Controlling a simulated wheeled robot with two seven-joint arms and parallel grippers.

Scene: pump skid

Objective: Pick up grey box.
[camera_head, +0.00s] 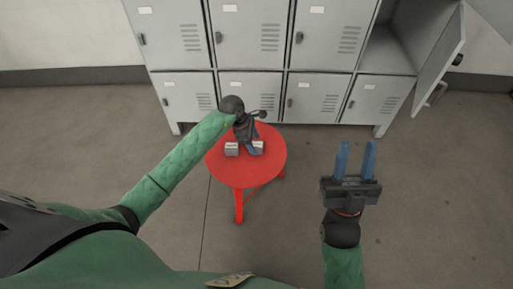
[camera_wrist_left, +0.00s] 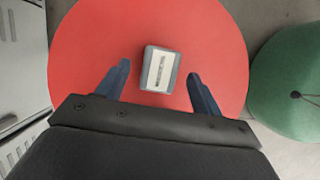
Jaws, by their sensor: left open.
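Two small grey boxes with pale labelled tops sit side by side on a round red stool (camera_head: 225,170), a left one (camera_head: 232,149) and a right one (camera_head: 258,146). My left gripper (camera_head: 254,142) is open above the stool, and a blue finger partly covers the right box. In the left wrist view one grey box (camera_wrist_left: 160,70) lies on the red top (camera_wrist_left: 80,60), between and slightly beyond the open fingertips (camera_wrist_left: 158,70); nothing is gripped. The other box is hidden there. My right gripper (camera_head: 355,160) is open and empty, over the floor right of the stool.
Grey lockers (camera_head: 250,55) stand along the wall behind the stool. One locker door (camera_head: 442,55) hangs open at the upper right. The floor (camera_head: 420,200) around the stool is clear.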

